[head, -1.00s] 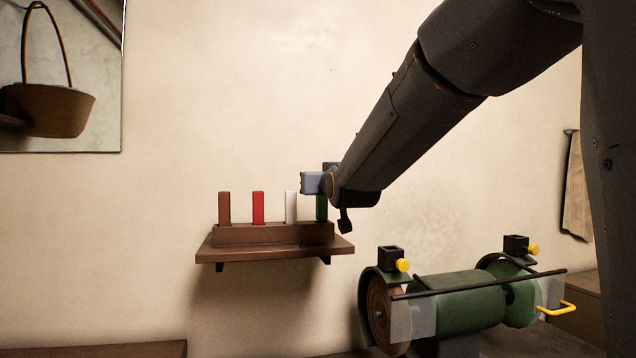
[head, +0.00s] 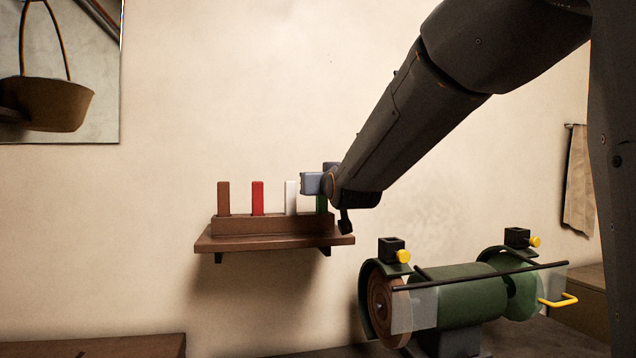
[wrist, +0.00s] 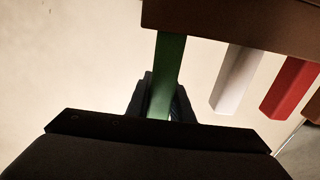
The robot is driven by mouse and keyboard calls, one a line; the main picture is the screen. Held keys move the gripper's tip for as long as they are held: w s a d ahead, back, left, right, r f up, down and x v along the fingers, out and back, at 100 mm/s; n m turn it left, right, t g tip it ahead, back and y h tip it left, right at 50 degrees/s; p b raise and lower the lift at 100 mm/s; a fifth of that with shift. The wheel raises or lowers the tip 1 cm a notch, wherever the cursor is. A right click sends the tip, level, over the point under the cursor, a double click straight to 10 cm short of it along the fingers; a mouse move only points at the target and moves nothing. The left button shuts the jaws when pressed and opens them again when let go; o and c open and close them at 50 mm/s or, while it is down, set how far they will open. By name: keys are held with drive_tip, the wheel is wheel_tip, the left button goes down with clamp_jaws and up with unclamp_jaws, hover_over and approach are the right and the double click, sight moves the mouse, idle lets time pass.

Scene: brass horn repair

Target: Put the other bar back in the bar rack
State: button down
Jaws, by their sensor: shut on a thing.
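My gripper (head: 320,183) is shut on the upper part of a green bar (head: 321,204), over the right end of the brown wooden bar rack (head: 270,225). The wrist view also shows the green bar (wrist: 168,75), running from between my fingers to the rack (wrist: 240,22). Its far end meets or passes behind the rack's edge; how deep it sits is hidden. A white bar (head: 291,198), a red bar (head: 257,198) and a brown bar (head: 223,198) stand upright in the rack, left of the green one.
The rack stands on a small wall shelf (head: 222,243). A green bench grinder (head: 465,300) stands below and right of it, under my arm. A framed mirror (head: 105,100) hangs at upper left and a cloth (head: 580,185) at right. The wall left of the rack is clear.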

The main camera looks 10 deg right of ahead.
sight(321, 201)
drive_tip(key=shift+f+b, duration=0.8)
drive_tip(key=shift+f, duration=0.15)
drive_tip(key=c, duration=1.5)
unclamp_jaws()
drive_tip(key=shift+s, duration=0.15)
drive_tip(key=shift+s+b, duration=1.05)
drive_tip(key=shift+s, duration=2.75)
drive_tip(key=shift+r, duration=0.1)
